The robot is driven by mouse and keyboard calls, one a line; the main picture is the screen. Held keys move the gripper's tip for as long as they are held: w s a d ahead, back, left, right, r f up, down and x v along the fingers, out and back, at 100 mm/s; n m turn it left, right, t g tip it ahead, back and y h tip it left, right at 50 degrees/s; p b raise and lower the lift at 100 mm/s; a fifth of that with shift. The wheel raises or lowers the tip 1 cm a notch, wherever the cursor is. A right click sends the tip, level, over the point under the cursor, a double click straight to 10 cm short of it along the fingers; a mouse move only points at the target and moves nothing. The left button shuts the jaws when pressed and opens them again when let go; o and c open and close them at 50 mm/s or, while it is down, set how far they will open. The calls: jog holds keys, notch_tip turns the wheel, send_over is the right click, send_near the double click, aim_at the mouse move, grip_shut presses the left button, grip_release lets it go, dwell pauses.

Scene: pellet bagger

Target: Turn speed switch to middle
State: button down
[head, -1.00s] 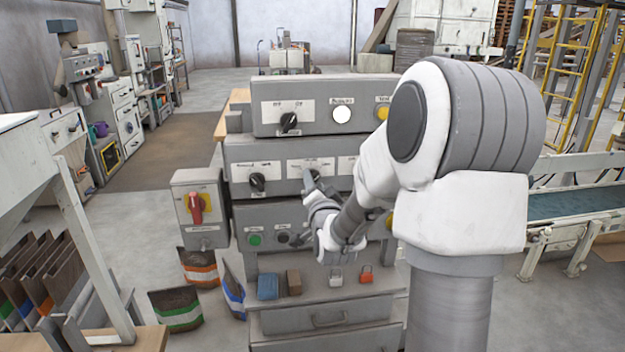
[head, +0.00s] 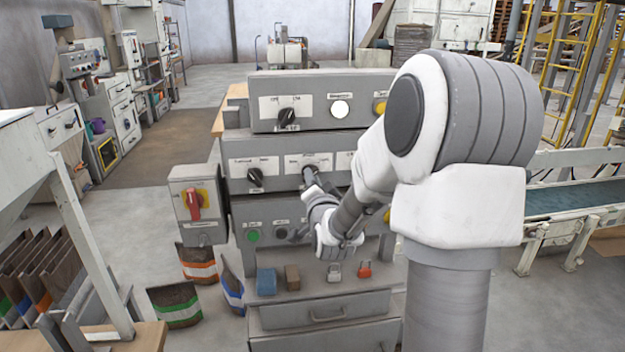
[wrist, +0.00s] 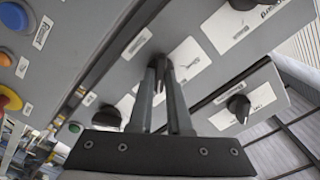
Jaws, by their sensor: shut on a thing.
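A console with stacked grey panels stands ahead of me. In its middle row, a dark rotary knob sits on a white label (head: 308,160), whose print is too blurred to read surely. My gripper (head: 309,175) reaches this knob from the front right. In the wrist view my gripper (wrist: 162,66) is shut on the dark knob (wrist: 159,61), with a finger on each side. The fingers hide most of it, so I cannot tell its setting.
A black knob (head: 255,177) sits to the left in the same row, and another knob (head: 287,116) is on the top panel. A red-handled switch box (head: 195,203) stands at left. A blue block (head: 266,281) and padlocks lie on the ledge below.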

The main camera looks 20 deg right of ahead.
jog(key=shift+f+b, duration=0.1)
jog(key=shift+b, duration=0.35)
jog(key=shift+n+b, duration=4.9)
jog(key=shift+b, duration=1.55)
jog(key=shift+r, duration=0.2)
jog(key=c, duration=0.9)
grip_release()
jog(key=shift+o, duration=0.2)
jog(key=shift+s+a+f, duration=0.1)
